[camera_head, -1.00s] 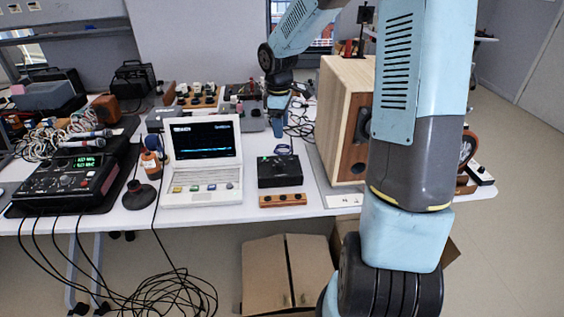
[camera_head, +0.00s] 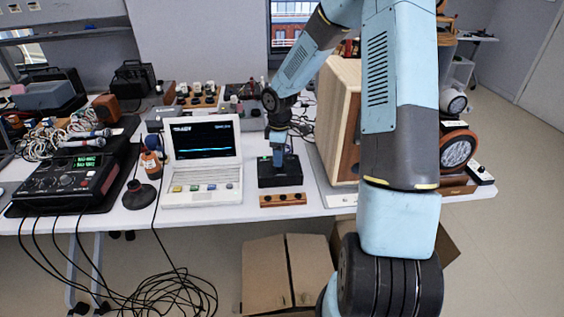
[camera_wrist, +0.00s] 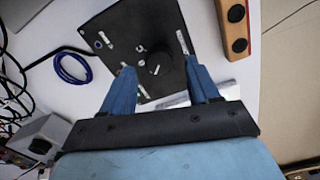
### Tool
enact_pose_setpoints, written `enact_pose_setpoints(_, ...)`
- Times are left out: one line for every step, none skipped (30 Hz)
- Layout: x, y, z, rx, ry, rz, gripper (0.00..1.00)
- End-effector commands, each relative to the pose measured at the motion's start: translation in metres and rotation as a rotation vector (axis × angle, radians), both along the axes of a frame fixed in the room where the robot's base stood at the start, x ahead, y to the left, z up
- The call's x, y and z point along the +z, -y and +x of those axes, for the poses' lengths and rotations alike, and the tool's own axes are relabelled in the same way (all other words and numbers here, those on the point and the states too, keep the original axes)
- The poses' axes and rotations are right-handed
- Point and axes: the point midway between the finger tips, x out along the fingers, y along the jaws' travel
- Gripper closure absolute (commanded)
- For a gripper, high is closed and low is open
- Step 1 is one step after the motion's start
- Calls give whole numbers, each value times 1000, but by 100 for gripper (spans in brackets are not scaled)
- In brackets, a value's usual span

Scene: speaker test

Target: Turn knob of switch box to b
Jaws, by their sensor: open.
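The switch box (camera_head: 290,181) is a black box on the white table, right of the open laptop. In the wrist view its black top (camera_wrist: 114,22) fills the upper middle, with a dark round knob (camera_wrist: 158,64) and small white labels too blurred to read. My gripper (camera_head: 278,160) is over the box, pointing down. In the wrist view my gripper (camera_wrist: 159,68) is open, with one blue finger on each side of the knob. I cannot tell whether the fingers touch it or how far above the box they are. My gripper partly hides the box in the head view.
A wooden strip with dark knobs (camera_head: 283,200) lies in front of the box, near the table edge. The laptop (camera_head: 202,188) stands close on the left, a wooden speaker (camera_head: 335,120) on the right. A blue ring (camera_wrist: 73,68) lies beside the box.

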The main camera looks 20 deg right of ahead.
Motion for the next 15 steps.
enact_pose_setpoints(-8, -1, -1, 1, -4, 2, 40)
enact_pose_setpoints(-12, -1, -1, 1, -4, 1, 40)
enact_pose_setpoints(-17, -1, 0, 1, -2, 1, 40)
enact_pose_setpoints(-20, -1, 0, 1, -2, 1, 40)
enact_pose_setpoints(-23, -1, 0, 1, -2, 1, 40)
enact_pose_setpoints(-26, 0, 0, 0, -2, 1, 40)
enact_pose_setpoints(-28, 0, 0, -1, -2, 1, 40)
enact_pose_setpoints(-30, 0, 0, -1, -1, 0, 40)
enact_pose_setpoints(-32, 0, 0, 0, -1, 0, 40)
enact_pose_setpoints(-33, 0, 0, 0, 0, 0, 40)
enact_pose_setpoints(-34, 0, 0, 0, 0, 0, 40)
enact_pose_setpoints(-34, 0, 0, -1, 0, 0, 40)
enact_pose_setpoints(-35, 0, 0, -1, 0, 0, 40)
enact_pose_setpoints(-35, 0, 0, -1, 0, 0, 40)
enact_pose_setpoints(-35, 0, 0, -1, 0, 0, 40)
